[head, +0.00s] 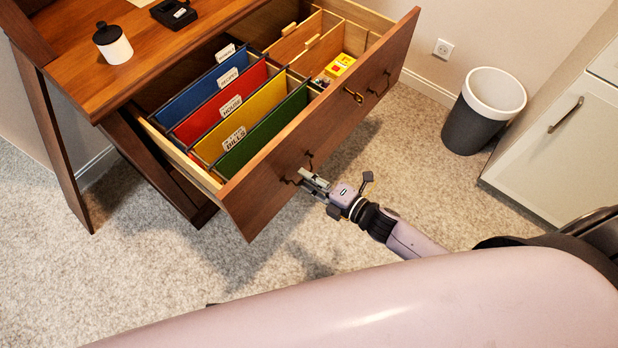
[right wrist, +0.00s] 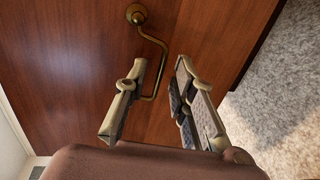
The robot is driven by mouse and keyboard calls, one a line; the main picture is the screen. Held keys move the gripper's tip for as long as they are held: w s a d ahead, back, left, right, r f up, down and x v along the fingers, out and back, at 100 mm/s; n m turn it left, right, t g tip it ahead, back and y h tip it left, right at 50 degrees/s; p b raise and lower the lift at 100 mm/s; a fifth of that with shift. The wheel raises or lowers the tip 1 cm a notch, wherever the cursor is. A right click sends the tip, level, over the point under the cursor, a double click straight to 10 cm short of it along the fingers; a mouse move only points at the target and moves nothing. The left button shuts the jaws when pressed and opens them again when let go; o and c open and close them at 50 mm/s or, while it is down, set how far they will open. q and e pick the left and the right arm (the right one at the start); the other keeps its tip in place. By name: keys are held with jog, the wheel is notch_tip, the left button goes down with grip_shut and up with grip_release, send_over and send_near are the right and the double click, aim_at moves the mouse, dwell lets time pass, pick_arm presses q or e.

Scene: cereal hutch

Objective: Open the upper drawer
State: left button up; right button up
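The upper drawer (head: 318,122) of the wooden hutch stands pulled far out in the head view, its inside showing. Its front carries dark bronze handles, one at the near left (head: 292,180) and one toward the right (head: 381,86). My right gripper (head: 312,181) is at the near left handle. In the right wrist view, my right gripper's fingers (right wrist: 158,105) are apart, with the bent brass handle (right wrist: 152,42) reaching down between them, closer to the left finger. A clear gap shows on the right side. My left gripper is not in view.
The drawer holds blue, red, yellow and green folders (head: 238,115) and a yellow box (head: 340,65). A jar (head: 113,46) stands on the hutch top (head: 150,65). A bin (head: 483,110) and white cabinet (head: 556,140) are at right. Carpet (head: 420,150) is clear before the drawer.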

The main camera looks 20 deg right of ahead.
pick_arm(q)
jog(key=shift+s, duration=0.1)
pick_arm(e)
jog(key=v, duration=1.2)
dwell(0.4)
jog(key=s+d+f+m+g+h+p, duration=0.2)
jog(key=s+d+f+m+h+p, duration=0.15)
jog(key=f+m, duration=0.3)
jog(key=s+d+f+m+g+h+p, duration=0.1)
jog(key=s+d+f+m+h+p, duration=0.1)
jog(key=d+f+m+h+p, duration=0.35)
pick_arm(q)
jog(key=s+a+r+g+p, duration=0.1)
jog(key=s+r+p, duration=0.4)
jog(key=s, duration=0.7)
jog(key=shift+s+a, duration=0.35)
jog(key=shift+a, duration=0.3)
pick_arm(e)
jog(key=s+a+f+m+g, duration=0.1)
jog(key=s+f+m+g, duration=0.3)
jog(key=s, duration=0.7)
jog(key=s+a+f+m+g, duration=0.2)
jog(key=s+f+m+g, duration=0.2)
jog(key=s, duration=0.6)
notch_tip(320, 180, down, 3)
jog(key=m, duration=0.2)
jog(key=shift+s+m+g, duration=0.4)
jog(key=shift+a, duration=0.15)
